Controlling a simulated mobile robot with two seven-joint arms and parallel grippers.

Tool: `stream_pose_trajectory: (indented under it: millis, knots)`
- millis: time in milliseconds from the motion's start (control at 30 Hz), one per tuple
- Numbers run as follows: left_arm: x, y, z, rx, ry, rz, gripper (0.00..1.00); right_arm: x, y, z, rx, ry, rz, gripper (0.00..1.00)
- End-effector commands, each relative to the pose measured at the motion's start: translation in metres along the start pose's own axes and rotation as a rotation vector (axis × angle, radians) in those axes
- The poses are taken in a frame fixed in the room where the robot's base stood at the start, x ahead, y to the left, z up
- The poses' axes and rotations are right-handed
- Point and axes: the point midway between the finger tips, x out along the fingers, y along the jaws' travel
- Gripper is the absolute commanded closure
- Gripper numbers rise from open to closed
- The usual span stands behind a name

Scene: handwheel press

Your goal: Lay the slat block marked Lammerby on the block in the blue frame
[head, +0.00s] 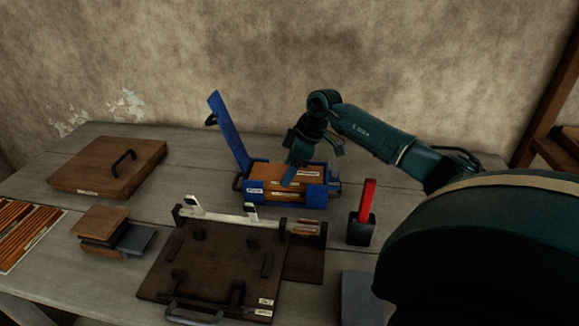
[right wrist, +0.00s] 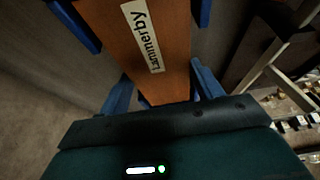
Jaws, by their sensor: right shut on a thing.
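The blue frame (head: 313,197) stands on the table at the middle back, with its hinged blue arm (head: 232,133) raised at the left. A brown wooden block (head: 262,171) shows inside it; I cannot tell how many blocks lie there. My right gripper (head: 289,178) is over the frame, pointing down. In the right wrist view, the orange-brown slat block marked Lammerby (right wrist: 160,55) is between my right gripper's blue fingers (right wrist: 162,88), which are shut on it. Whether it touches a block below is hidden. My left gripper is not in view.
A dark fixture board (head: 205,262) with a pale lever is in front of the frame. A red-handled tool (head: 362,214) stands to the right. At the left are a handled wooden board (head: 108,163), stacked blocks (head: 100,221) and a slat tray (head: 25,228).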

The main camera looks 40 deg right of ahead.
Motion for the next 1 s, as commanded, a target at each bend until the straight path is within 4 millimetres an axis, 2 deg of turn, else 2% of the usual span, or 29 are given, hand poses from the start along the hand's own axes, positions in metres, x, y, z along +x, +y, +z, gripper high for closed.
stream_pose_trajectory:
  millis: [67,100,367,533,667,1000]
  knots:
    - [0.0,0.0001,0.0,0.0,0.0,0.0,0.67,-0.0006,0.0002,-0.0006,0.0,0.002,0.001,0.65]
    - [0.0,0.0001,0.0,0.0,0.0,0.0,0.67,-0.0006,0.0002,-0.0006,0.0,0.002,0.001,0.32]
    - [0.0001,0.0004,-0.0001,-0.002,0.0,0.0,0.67,-0.0004,0.0001,-0.0003,0.0,0.001,0.0,0.11]
    - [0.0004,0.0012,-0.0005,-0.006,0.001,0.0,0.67,-0.0003,0.0,-0.0002,0.0,0.0,0.0,0.09]
    - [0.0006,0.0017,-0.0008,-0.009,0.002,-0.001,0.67,0.0004,-0.0002,0.0004,0.0,-0.001,-0.001,0.0]
    - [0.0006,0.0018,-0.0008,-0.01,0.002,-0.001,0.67,0.0,-0.0001,0.0001,0.0,0.0,0.0,0.0]
